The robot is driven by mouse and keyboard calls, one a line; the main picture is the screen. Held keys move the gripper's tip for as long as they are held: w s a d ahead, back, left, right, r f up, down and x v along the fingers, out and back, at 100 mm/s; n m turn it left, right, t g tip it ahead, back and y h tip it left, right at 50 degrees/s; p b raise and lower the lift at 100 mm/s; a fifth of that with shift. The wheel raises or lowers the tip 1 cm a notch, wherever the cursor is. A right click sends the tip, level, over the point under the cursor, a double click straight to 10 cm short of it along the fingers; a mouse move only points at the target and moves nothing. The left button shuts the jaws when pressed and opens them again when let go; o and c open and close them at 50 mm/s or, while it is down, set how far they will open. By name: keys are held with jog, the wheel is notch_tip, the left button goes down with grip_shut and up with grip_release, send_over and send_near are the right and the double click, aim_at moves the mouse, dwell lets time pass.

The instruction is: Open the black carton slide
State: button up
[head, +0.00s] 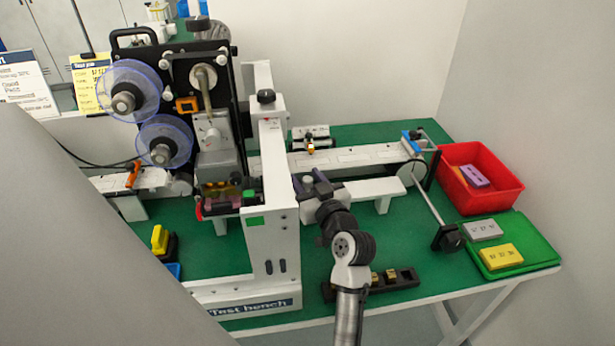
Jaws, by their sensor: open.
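My gripper (311,184) is open beside the right side of the white upright frame, close to the near edge of the white conveyor. I see nothing held in it, though its fingertips are small here. I cannot tell for certain which part is the black carton slide. One black block (446,237) sits at the near end of a slanting metal rod (427,197), right of the gripper and apart from it. The rod reaches back to the conveyor (350,157). Part of the conveyor's near side is hidden behind my gripper.
A black machine with blue reels (131,90) stands left of the white frame (272,190). A black holder with brass pieces (372,285) lies near the front edge. A red bin (498,193) and green tray (540,250) with cartons are at right. Green bench surface between is clear.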

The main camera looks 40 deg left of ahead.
grip_shut()
dwell(0.3)
